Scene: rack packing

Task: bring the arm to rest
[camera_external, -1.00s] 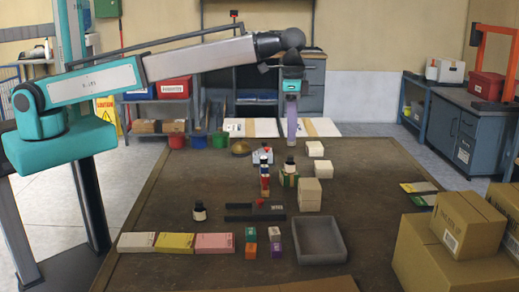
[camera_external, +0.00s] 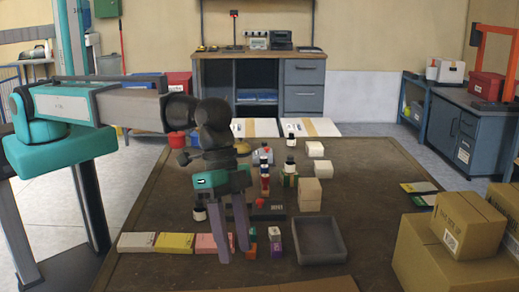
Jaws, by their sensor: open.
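My gripper (camera_external: 235,250) points down with its two long fingers apart and nothing between them. It hangs over the near middle of the table (camera_external: 380,210), in front of the pink box (camera_external: 206,243) and just left of the small coloured cubes. I cannot tell how high its tips are above the surface. My arm is bent and reaches in from the left. The fingers and gripper body partly hide the pink box, the dark rack (camera_external: 268,215) and some of the cubes.
A yellow box (camera_external: 175,243) and a white box (camera_external: 137,241) lie left of the pink one. A grey tray (camera_external: 335,255) is right of the purple cube (camera_external: 276,250). Beige boxes (camera_external: 309,193) stand farther back. Cardboard cartons (camera_external: 465,225) are at the right. The table's right-middle is clear.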

